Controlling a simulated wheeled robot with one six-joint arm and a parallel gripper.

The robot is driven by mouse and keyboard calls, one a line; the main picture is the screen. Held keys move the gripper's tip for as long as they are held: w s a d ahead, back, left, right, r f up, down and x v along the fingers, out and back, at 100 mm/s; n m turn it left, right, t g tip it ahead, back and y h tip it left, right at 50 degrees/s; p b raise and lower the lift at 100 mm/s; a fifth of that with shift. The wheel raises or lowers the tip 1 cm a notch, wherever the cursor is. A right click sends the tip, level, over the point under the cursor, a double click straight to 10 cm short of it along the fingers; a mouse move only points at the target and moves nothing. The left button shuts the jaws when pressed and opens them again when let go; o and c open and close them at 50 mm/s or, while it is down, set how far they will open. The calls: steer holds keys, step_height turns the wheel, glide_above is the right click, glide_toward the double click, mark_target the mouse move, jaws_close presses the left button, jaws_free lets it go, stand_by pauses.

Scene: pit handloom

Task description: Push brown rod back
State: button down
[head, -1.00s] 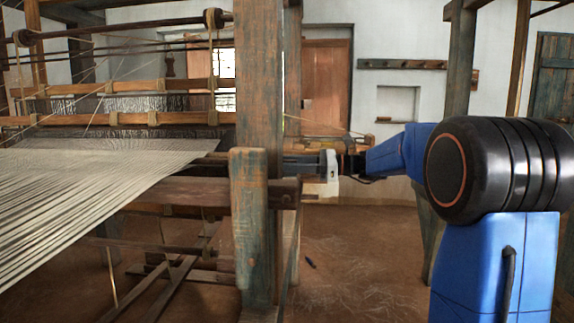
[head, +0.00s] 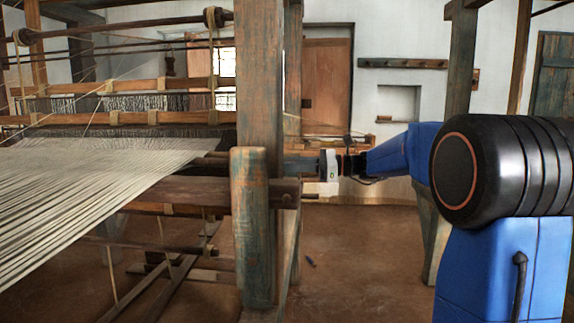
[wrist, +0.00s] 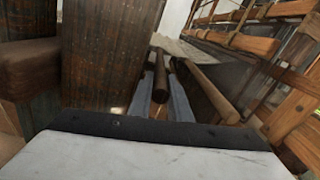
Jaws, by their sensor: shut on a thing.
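The brown rod (wrist: 160,80) shows in the wrist view between the two long fingers of my gripper (wrist: 163,72). The fingers lie along either side of it and are shut on it. In the head view my gripper (head: 300,166) reaches left from its white wrist part, at the loom's thick upright post. The post hides the fingertips there, and I cannot clearly pick out the held rod in that view.
A second, lighter rod (wrist: 212,92) lies just right of the held one. The weathered post (head: 258,90) and a shorter post (head: 250,225) stand close to my gripper. The pale warp threads (head: 90,190) spread left.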

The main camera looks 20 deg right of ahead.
steer(key=shift+s+f, duration=0.1)
steer(key=shift+s, duration=0.05)
steer(key=c, duration=1.6)
jaws_free()
steer(key=shift+c, duration=0.2)
steer(key=shift+w+d, duration=0.15)
steer(key=shift+w, duration=0.25)
steer(key=w+v, duration=0.1)
steer(key=v, duration=1.6)
steer(key=s+a+f+n+g+h, duration=0.2)
steer(key=s+a+f+n+h, duration=0.2)
steer(key=s+a+f, duration=0.3)
steer(key=s+a+f+n+g+h, duration=0.2)
steer(key=s+a+f+n+h, duration=0.3)
steer(key=s, duration=0.8)
steer(key=shift+s+a+f+g, duration=0.3)
steer(key=shift+a+f, duration=0.95)
steer(key=shift+f, duration=1.15)
